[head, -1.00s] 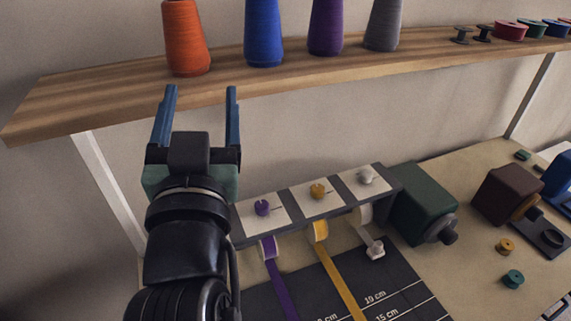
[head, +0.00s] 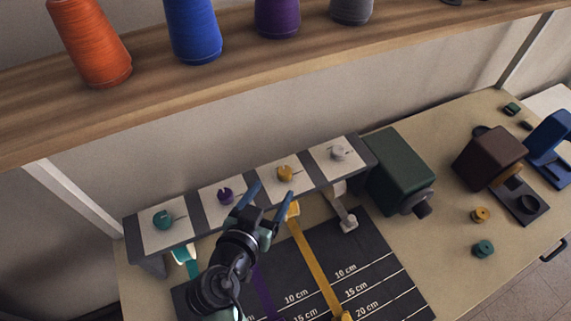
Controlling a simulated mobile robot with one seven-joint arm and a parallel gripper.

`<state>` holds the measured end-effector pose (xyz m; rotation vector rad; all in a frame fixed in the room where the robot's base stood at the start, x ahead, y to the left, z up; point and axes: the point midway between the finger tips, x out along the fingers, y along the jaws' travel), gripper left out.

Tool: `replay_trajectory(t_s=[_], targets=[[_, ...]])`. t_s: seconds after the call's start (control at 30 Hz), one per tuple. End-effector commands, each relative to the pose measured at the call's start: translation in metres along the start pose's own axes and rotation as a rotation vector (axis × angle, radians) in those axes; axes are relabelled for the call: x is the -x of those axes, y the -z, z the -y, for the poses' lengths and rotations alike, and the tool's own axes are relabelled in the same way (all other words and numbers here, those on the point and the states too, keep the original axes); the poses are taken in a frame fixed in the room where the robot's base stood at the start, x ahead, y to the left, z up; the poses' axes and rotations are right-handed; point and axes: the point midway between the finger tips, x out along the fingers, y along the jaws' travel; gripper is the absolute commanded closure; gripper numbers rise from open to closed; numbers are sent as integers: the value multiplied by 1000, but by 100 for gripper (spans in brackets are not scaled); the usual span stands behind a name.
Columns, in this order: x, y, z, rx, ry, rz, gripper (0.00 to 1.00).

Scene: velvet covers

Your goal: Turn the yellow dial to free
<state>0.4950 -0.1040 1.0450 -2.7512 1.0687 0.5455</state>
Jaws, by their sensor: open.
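The yellow dial (head: 285,173) is a small round knob on a white plate of the grey dial bar, with a short dark mark line on the plate at its right. A yellow ribbon (head: 315,265) runs from below it over the dark measuring mat. My gripper (head: 271,190) is open in front of the bar, its two blue fingers spread. The right fingertip is just below the yellow dial. The left fingertip lies between the purple dial (head: 225,195) and the yellow one. I cannot tell whether a finger touches the dial. The purple ribbon is partly hidden by my arm.
A teal dial (head: 163,219) and a white dial (head: 338,153) sit on the same grey bar (head: 208,222). A dark green block-shaped device (head: 399,168) stands at its right end. A wooden shelf (head: 220,85) with thread cones hangs above. The mat (head: 375,245) lies in front.

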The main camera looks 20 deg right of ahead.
Motion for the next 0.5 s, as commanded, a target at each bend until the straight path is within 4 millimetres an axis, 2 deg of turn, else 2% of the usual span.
replay_trajectory(t_s=[0.2, 0.5], targets=[[-42, 3, -2, 0, -4, 0, 28], [-81, 2, 0, 0, 0, -2, 28]])
